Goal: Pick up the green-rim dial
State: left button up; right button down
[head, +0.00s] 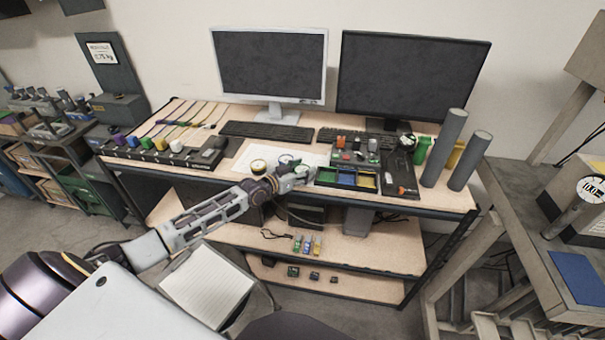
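A round dial with a yellowish rim (258,166) lies on the white sheet on the table. A second round dial with a dark, possibly green rim (287,159) lies to its right; its rim colour is too small to be sure of. My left gripper (297,176) is at the table's front edge, just in front of this second dial, its arm reaching in from the lower left. The gripper partly covers the area around a pale round shape beside it. I cannot tell whether its fingers are open or touch anything. My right gripper is out of view.
A tray with coloured compartments (345,179) stands right of the gripper, with a black tool tray (402,180) and grey cylinders (444,148) beyond. Keyboards (267,131) and two monitors are behind. A row of coloured knobs (160,144) stands at the left.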

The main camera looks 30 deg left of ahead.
aim_at(302, 169)
pick_arm(q)
jog(key=shift+c, duration=1.2)
jog(key=shift+r, duration=0.15)
notch_tip(302, 169, up, 10)
jog(key=shift+f, duration=0.1)
